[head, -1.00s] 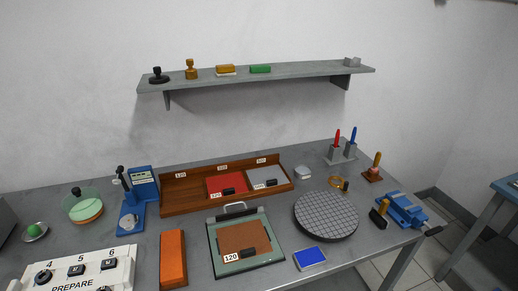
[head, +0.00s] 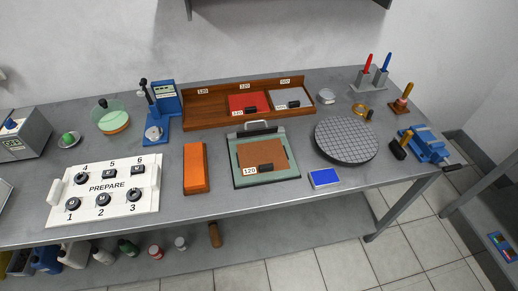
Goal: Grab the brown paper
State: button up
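The brown paper (head: 255,151) is a flat brown sheet on a green-grey framed board (head: 281,171) with a handle at its back edge, in the middle of the workbench. A small black block (head: 265,167) and a label reading 120 sit at the paper's front edge. My gripper is not in view.
A wooden tray (head: 191,119) behind holds a red sheet (head: 243,103) and a grey sheet (head: 290,97). An orange block (head: 195,167) lies left of the board. A round gridded plate (head: 346,139) and a blue pad (head: 324,178) are right. A PREPARE panel (head: 128,207) stands left.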

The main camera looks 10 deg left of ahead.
aim_at(268, 156)
jog(key=i+l+u, duration=0.25)
jog(key=i+l, duration=0.2)
jog(key=l, duration=0.15)
jog(key=i+l+u, duration=0.25)
jog(key=i+l, duration=0.15)
jog(key=l, duration=0.25)
jog(key=i+l+u, duration=0.15)
jog(key=l, duration=0.25)
jog(key=i+l+u, duration=0.1)
jog(key=l, duration=0.25)
jog(key=i+l+u, duration=0.15)
jog(key=l, duration=0.25)
jog(key=i, duration=0.1)
